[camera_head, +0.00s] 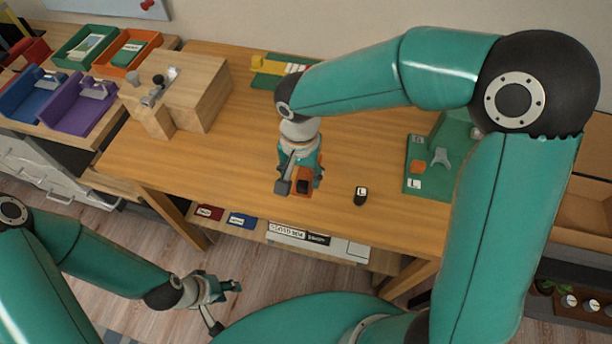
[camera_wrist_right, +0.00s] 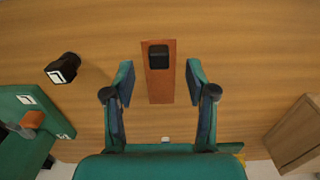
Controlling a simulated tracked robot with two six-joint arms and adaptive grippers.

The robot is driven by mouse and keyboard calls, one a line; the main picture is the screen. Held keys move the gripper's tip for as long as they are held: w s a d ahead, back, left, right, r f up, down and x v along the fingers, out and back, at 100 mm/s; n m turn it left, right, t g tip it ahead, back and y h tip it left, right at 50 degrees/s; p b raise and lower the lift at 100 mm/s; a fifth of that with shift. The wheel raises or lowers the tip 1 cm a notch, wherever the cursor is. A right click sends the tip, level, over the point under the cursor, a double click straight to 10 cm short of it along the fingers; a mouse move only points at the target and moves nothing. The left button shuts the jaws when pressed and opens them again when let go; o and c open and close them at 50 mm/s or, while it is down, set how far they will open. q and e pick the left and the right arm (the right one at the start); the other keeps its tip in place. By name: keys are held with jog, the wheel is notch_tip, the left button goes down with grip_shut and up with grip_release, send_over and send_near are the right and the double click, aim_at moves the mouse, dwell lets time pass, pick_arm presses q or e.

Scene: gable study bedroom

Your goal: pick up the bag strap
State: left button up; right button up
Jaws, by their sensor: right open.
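The bag strap (camera_wrist_right: 158,93) is a short brown-orange strip with a black block on its upper part, lying on the wooden table in the right wrist view. In the head view a dark part of it (camera_head: 304,187) shows near my right gripper (camera_head: 301,184), which hides much of the rest. My right gripper is open. In the right wrist view its two fingers (camera_wrist_right: 159,82) lie on either side of the strap, apart from it, with nothing between them held. My left gripper (camera_head: 227,307) is open and empty, low in front of the table.
A small black object marked L (camera_head: 361,196) lies right of the strap. A green board (camera_head: 425,184) with a grey holder is further right. A wooden block stand (camera_head: 192,92) and coloured trays (camera_head: 85,112) are at left.

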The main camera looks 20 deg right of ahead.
aim_at(302, 185)
notch_tip(302, 185, down, 5)
jog(key=shift+w+d+r, duration=0.1)
jog(key=shift+d, duration=0.05)
grip_shut()
dwell(0.4)
